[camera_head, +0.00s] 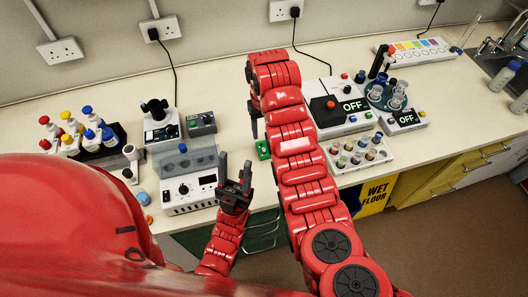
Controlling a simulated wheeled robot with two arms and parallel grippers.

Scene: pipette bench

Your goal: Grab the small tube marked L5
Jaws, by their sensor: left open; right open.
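Several small tubes with coloured caps stand in a pale rack (382,158) on the bench, right of my raised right arm. Their markings are too small to read, so I cannot tell which is L5. My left gripper (236,172) is open and empty, its fingers pointing up in front of the white box with a dial. My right gripper (254,122) is mostly hidden behind its own arm; a dark finger part shows pointing down over the bench, left of the rack. I see nothing held in it.
A centrifuge-like device (388,96) and a sink (497,68) lie right.

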